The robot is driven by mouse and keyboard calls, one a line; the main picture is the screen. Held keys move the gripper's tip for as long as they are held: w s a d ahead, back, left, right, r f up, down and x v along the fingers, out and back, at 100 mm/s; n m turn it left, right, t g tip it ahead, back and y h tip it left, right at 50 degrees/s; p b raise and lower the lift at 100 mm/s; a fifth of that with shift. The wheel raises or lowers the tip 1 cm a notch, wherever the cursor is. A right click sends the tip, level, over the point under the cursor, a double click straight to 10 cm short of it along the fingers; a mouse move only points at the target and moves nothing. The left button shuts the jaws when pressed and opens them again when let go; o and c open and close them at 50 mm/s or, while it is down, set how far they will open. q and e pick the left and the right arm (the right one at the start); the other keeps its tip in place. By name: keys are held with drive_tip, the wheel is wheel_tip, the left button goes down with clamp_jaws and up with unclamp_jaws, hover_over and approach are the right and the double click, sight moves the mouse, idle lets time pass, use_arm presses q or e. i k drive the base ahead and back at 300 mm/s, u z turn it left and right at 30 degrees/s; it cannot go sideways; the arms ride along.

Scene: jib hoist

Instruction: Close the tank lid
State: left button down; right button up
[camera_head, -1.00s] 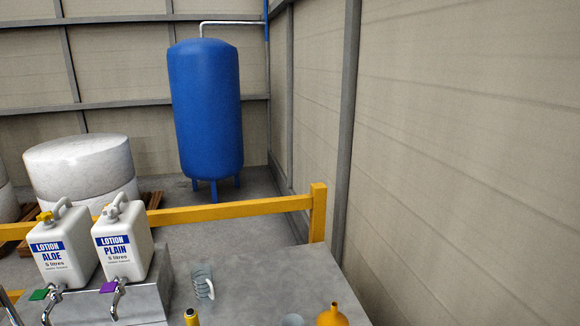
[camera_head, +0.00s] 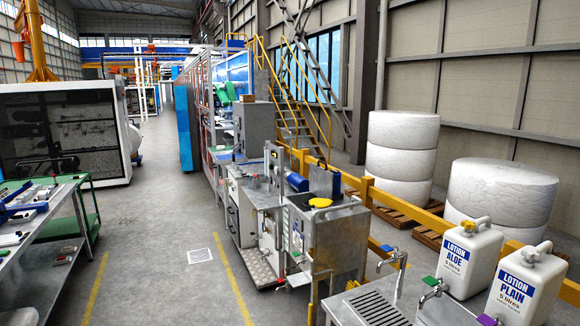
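A stainless steel box-shaped tank (camera_head: 338,243) stands right of the middle, beyond the sink bench. A dark flat panel (camera_head: 323,181) stands upright at its back edge and looks like its lid, raised. A yellow and dark round item (camera_head: 320,203) is at the tank's top; I cannot tell if it covers an opening. Neither of my grippers is in view.
A bench with a drain grate (camera_head: 376,308), taps and two white lotion jugs (camera_head: 467,256) (camera_head: 526,287) is at the near right. A yellow rail (camera_head: 405,208) runs behind the tank. A parts table (camera_head: 45,215) is at the left. Grey floor (camera_head: 170,235) between is open.

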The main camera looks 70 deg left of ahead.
sight(321, 179)
drive_tip(key=u, duration=2.65)
drive_tip(key=i, duration=1.05)
drive_tip(key=u, duration=0.85)
drive_tip(key=i, duration=2.05)
drive_tip(key=z, duration=0.45)
drive_tip(key=i, duration=1.55)
drive_tip(key=z, duration=1.2)
